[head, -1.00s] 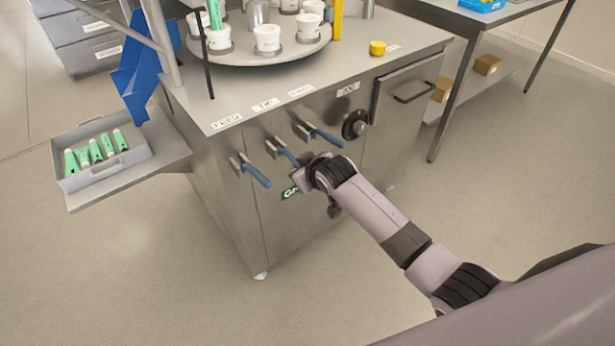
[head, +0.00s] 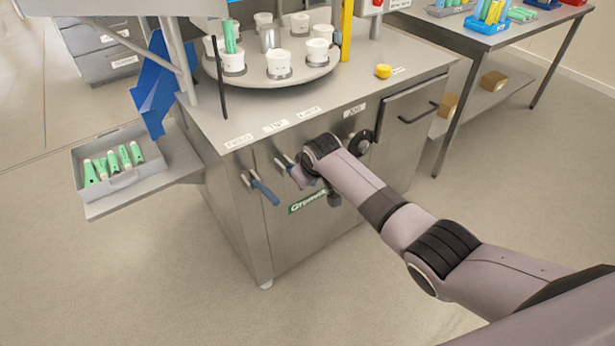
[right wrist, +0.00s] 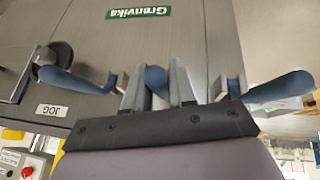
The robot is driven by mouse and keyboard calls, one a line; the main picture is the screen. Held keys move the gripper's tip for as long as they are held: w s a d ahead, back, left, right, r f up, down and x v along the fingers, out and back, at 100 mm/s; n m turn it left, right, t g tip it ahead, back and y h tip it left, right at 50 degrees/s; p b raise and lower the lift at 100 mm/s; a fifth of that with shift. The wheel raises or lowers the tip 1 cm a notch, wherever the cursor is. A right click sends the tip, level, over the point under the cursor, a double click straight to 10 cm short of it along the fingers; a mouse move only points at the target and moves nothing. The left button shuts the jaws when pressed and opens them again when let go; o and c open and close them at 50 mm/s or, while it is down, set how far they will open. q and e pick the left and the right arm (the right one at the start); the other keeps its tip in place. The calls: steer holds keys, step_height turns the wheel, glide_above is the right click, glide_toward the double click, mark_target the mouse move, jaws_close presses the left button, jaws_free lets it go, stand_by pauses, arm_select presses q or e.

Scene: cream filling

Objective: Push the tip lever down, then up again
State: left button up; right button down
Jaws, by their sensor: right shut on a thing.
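The tip lever is the middle of three blue-handled levers on the front of the steel machine, under the middle label. In the right wrist view its blue handle (right wrist: 156,81) lies between the fingers of my right gripper (right wrist: 157,74), which is shut on it. In the head view my right gripper (head: 302,176) is at the machine front and hides most of this lever. The left-hand lever (head: 263,189) hangs free beside it. My left gripper is not in view.
A third lever (right wrist: 75,80) and a round knob (right wrist: 55,55) are close beside the gripper. A turntable (head: 275,80) with white cups stands on top of the machine. A tray (head: 122,183) of green tubes juts out at left. The floor in front is clear.

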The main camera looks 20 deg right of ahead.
steer(key=shift+r, duration=0.1)
steer(key=c, duration=1)
jaws_free()
steer(key=shift+c, duration=0.2)
steer(key=shift+r, duration=0.1)
steer(key=shift+s+r+p, duration=0.3)
steer(key=shift+r+p, duration=0.05)
steer(key=shift+r, duration=0.15)
steer(key=p+v, duration=0.1)
steer(key=v, duration=0.2)
steer(key=shift+s+r, duration=0.2)
steer(key=shift+r, duration=0.15)
steer(key=shift+v, duration=1)
